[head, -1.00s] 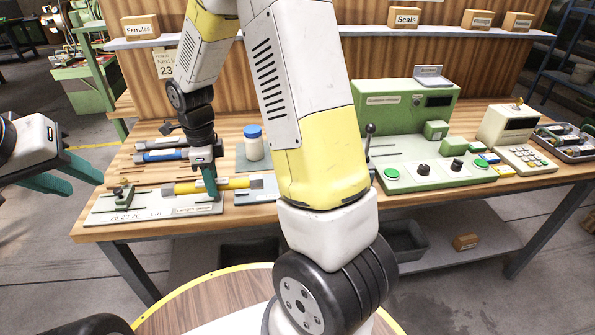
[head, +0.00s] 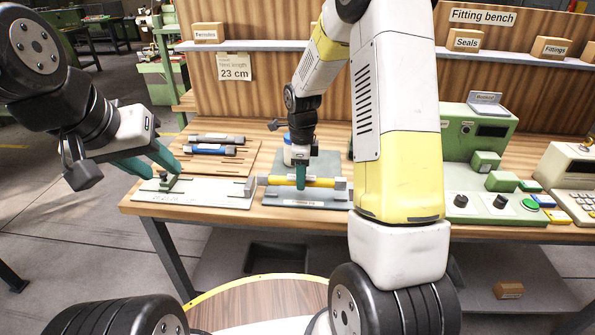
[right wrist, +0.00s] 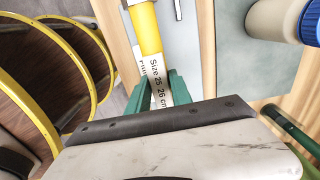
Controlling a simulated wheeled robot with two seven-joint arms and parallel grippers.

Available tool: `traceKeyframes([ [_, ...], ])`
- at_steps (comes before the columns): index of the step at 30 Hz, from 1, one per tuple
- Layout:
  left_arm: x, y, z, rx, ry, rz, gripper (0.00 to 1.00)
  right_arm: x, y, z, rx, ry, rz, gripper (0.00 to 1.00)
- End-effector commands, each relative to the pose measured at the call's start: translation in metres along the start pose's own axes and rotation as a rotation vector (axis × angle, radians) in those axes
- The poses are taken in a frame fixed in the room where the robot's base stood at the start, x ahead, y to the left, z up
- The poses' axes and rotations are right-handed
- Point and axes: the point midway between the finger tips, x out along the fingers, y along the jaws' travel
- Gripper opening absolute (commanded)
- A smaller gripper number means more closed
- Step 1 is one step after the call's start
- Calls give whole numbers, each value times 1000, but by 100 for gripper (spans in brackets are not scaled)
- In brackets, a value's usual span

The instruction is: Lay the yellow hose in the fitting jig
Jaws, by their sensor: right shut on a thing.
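The yellow hose (head: 320,182) lies crosswise, level, over the grey fitting jig (head: 278,200) in the head view. My right gripper (head: 301,184) points down and is shut on the hose near its middle. The hose (right wrist: 148,30) also shows in the right wrist view, with a white "Size 25 26 cm" label between the teal fingers of my right gripper (right wrist: 160,95). A grey block (head: 340,184) stands at the jig's right end. I cannot tell whether the hose touches the jig.
A pale measuring plate (head: 205,192) lies left of the jig. Blue (head: 208,149) and black (head: 215,138) hoses lie behind it. A blue-capped jar (head: 289,152) stands behind my right gripper. A green control box (head: 478,140) is at the right.

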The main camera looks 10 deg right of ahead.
Motion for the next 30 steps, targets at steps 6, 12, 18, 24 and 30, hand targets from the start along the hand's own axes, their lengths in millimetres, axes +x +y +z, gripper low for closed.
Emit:
traceKeyframes([
  [6, 0, 0, 0, 0, 0, 0, 36, 2, -19, -14, 0, 1, 0, 0],
  [12, 0, 0, 0, 0, 0, 0, 36, 22, -18, -15, -3, 1, 4, 0],
  [18, 0, 0, 0, 0, 0, 0, 36, 38, -19, -14, -2, 0, 0, 0],
  [24, 0, 0, 0, 0, 0, 0, 36, 38, -19, -14, -2, 0, 0, 0],
  [30, 0, 0, 0, 0, 0, 0, 36, 40, -19, -14, -1, 0, 0, 48],
])
